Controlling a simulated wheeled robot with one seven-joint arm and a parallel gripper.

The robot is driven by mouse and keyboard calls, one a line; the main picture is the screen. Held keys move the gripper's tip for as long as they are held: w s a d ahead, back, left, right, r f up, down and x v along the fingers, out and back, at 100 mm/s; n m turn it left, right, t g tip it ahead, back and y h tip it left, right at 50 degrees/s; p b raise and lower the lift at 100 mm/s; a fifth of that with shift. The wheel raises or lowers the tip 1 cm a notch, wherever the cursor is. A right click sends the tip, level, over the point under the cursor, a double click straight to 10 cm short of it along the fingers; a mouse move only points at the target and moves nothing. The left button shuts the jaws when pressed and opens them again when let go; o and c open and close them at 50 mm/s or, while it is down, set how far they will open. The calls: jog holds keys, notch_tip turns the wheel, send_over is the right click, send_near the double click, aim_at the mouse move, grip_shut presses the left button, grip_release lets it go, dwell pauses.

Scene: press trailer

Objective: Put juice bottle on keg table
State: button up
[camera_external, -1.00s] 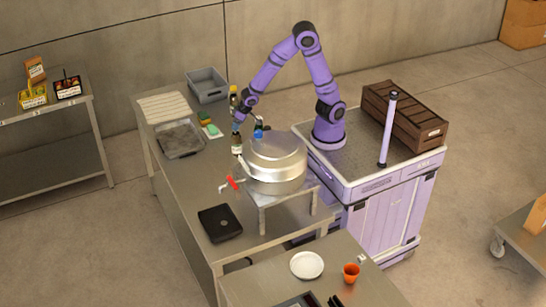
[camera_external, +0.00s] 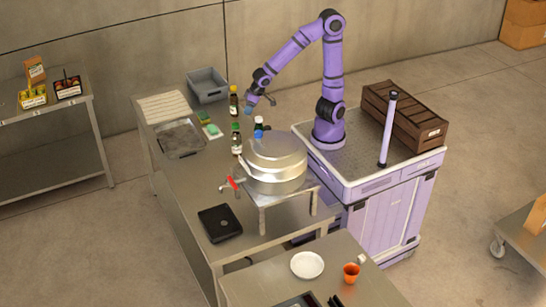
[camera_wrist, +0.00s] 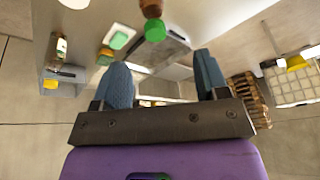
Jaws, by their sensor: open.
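I cannot tell which holds juice. My gripper (camera_external: 259,105) is open and empty, raised above the counter and right of the yellow-capped bottle. In the wrist view, my gripper (camera_wrist: 163,80) has its blue fingers apart, and a green-capped bottle (camera_wrist: 152,24) shows beyond them. The keg table (camera_external: 285,205) is a low stand bearing a large metal keg (camera_external: 275,165).
A black scale (camera_external: 219,223) and a red-handled tap (camera_external: 233,184) lie left of the keg. A grey bin (camera_external: 207,85), a metal tray (camera_external: 181,140) and sponges (camera_external: 210,127) occupy the counter's far end. A front table holds a white plate (camera_external: 307,265) and an orange cup (camera_external: 351,272).

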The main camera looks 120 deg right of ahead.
jog(key=s+a+r+n+t+y, duration=0.1)
jog(key=s+a+r+n, duration=0.3)
jog(key=s, duration=0.5)
jog(key=s+a+r+n+y, duration=0.1)
jog(key=s+a+r+n, duration=0.2)
jog(key=s+a+r, duration=0.4)
jog(key=s+a, duration=0.1)
jog(key=s, duration=0.2)
jog(key=shift+s+a+r+n+t, duration=0.2)
jog(key=shift+r+n+t, duration=0.15)
jog(key=shift+n+t, duration=0.05)
